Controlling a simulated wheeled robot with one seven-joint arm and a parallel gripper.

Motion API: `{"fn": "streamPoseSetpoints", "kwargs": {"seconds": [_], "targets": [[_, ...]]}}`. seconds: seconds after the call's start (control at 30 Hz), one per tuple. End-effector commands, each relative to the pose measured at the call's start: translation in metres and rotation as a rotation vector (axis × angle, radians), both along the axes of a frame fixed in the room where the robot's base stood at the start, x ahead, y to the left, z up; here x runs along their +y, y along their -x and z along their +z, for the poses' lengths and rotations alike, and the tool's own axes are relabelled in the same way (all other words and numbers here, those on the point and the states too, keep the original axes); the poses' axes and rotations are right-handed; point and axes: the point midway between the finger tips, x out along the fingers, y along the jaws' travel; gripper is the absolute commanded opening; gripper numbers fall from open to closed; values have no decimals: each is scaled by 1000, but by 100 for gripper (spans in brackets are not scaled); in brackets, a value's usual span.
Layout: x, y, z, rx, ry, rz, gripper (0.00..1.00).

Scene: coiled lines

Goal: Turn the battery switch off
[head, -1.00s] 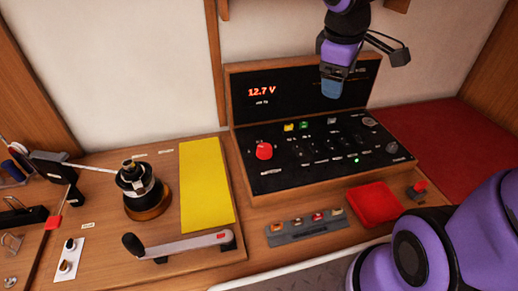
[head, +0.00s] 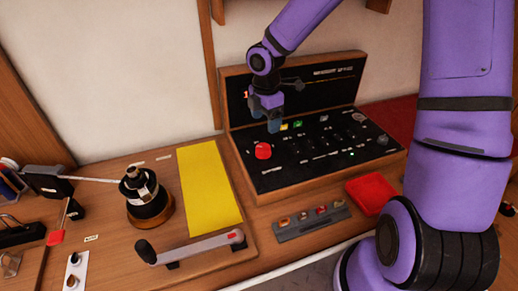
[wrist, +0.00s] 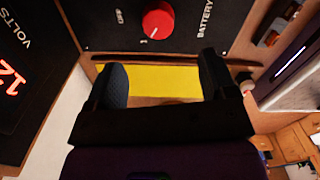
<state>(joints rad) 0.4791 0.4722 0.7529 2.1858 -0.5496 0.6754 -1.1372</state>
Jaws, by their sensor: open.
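The battery switch is a round red knob (head: 263,150) at the left of the black switch panel (head: 300,172). In the wrist view the red knob (wrist: 158,20) sits at the top, with the labels OFF, 1 and BATTERY around it. A pale mark on the knob points towards the 1. My gripper (head: 274,122) hangs above the panel, just behind and right of the knob, and does not touch it. In the wrist view my gripper (wrist: 163,82) has its two dark fingers wide apart with nothing between them.
A black upright display panel (head: 330,92) stands behind the switches, close to my gripper. A yellow sheet (head: 208,185) lies left of the panel. A winch (head: 147,198), a grey lever (head: 195,245) and a red tray (head: 371,193) are nearby.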

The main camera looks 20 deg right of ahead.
Motion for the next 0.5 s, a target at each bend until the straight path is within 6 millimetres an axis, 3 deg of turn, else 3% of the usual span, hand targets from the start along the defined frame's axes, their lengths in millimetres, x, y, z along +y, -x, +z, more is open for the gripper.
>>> {"fn": "streamPoseSetpoints", "kwargs": {"seconds": [0.27, 0.5], "targets": [[3, -3, -17, 5, -18, 37, 78], [4, -3, -57, 8, -17, 37, 78]]}}
